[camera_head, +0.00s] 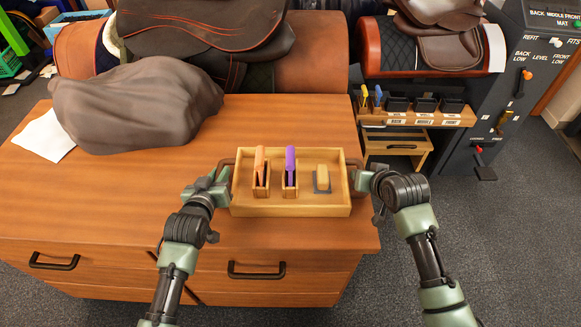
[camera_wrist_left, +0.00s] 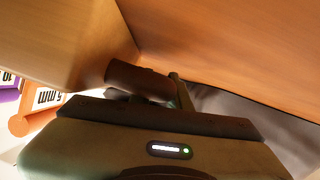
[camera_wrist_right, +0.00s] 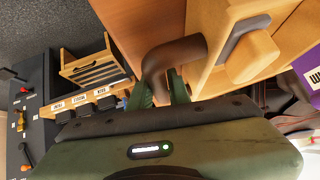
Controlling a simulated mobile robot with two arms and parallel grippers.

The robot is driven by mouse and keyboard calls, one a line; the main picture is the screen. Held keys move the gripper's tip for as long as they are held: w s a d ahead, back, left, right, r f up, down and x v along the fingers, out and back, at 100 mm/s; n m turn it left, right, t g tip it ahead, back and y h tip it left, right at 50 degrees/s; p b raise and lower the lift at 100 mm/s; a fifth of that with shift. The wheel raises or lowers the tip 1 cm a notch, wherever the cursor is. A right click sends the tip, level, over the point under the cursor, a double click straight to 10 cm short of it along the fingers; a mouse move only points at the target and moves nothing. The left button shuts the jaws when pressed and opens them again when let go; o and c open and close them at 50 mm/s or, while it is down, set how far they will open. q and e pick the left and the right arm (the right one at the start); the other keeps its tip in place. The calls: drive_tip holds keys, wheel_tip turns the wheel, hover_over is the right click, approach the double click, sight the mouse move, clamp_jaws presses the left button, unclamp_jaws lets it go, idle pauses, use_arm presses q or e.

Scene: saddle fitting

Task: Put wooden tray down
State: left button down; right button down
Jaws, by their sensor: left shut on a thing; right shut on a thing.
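The wooden tray (camera_head: 270,210) is at the front right of the wooden bench top, level, with a dark handle at each end. It holds an orange-handled tool (camera_head: 260,165) and a purple-handled tool (camera_head: 291,165) in small wooden stands, and a wooden block with a grey base (camera_head: 322,178). My left gripper (camera_head: 222,186) is shut on the tray's left handle, which shows in the left wrist view (camera_wrist_left: 140,80). My right gripper (camera_head: 363,180) is shut on the right handle, which shows in the right wrist view (camera_wrist_right: 168,62). I cannot tell whether the tray's underside touches the bench.
A grey cloth-covered mound (camera_head: 135,105) and a white paper (camera_head: 44,135) lie on the bench's left. Saddles (camera_head: 205,25) stand behind. A wooden rack (camera_head: 415,117) and a dark control panel (camera_head: 510,70) are at the right. Bare bench top (camera_head: 100,195) lies left of the tray.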

use_arm(q)
drive_tip(key=c, duration=1.3)
unclamp_jaws()
drive_tip(key=shift+f, duration=0.1)
use_arm(e)
drive_tip(key=c, duration=1.3)
unclamp_jaws()
drive_tip(key=shift+f, duration=0.1)
use_arm(q)
drive_tip(key=shift+s, duration=0.15)
drive_tip(key=v, duration=1.1)
drive_tip(key=shift+s+r, duration=0.2)
drive_tip(key=shift+s, duration=0.05)
use_arm(e)
drive_tip(key=v, duration=1.2)
use_arm(q)
drive_tip(key=shift+s, duration=0.1)
use_arm(e)
drive_tip(key=shift+s, duration=0.1)
